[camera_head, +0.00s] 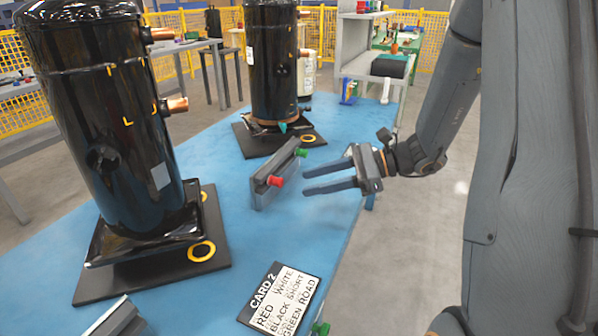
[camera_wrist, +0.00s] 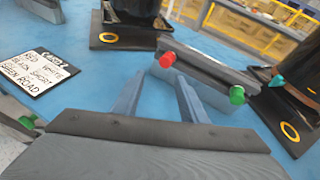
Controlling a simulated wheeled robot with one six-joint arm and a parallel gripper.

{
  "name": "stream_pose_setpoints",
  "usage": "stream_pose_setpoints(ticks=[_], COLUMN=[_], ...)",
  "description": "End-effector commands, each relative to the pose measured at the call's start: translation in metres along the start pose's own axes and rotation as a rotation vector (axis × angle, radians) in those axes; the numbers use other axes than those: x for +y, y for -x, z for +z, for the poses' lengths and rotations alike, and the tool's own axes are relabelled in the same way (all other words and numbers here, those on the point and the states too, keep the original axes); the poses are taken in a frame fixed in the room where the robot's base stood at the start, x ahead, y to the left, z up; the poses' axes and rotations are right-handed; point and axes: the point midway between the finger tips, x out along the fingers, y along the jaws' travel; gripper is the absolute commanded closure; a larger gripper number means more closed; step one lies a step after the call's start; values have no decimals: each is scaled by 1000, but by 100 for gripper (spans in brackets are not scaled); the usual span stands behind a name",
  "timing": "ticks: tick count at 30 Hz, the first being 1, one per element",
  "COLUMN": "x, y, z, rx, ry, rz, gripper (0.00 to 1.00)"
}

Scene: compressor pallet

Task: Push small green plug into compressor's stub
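A green plug (camera_head: 300,152) sits at the far end of a grey rack (camera_head: 268,190) on the blue table. It also shows at the right of the wrist view (camera_wrist: 237,95). A red plug (camera_head: 275,181) is at the rack's near end. Another green piece (camera_head: 320,328) is partly visible beside the card. The near black compressor (camera_head: 110,130) has an upper copper stub (camera_head: 161,34) and a lower copper stub (camera_head: 177,105). The far compressor (camera_head: 272,70) has copper stubs too. My gripper (camera_head: 304,180) is open and empty, its two fingers apart, just right of the rack.
A card (camera_head: 282,298) reading "CARD 2, RED WHITE, BLACK SHORT, GREEN ROAD" lies at the table's front. Both compressors stand on dark base plates with yellow rings. A teal piece (camera_head: 283,127) is at the far compressor's foot. Blue table is clear left of the rack.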

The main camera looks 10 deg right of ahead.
Motion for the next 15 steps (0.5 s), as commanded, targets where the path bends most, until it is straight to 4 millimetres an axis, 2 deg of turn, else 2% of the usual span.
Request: stream_pose_setpoints(ticks=[1, 3, 6, 10, 15], x=[-25, -54, -86, -108, -115], y=[2, 13, 28, 44, 50], z=[-21, -31, -42, -50, -50], rx=[-62, -144, -235, -303, -328], ry=[-49, -102, -150, -177, -185], rz=[-75, -167, -270, -345, -371], gripper=[61, 61, 61, 61, 61])
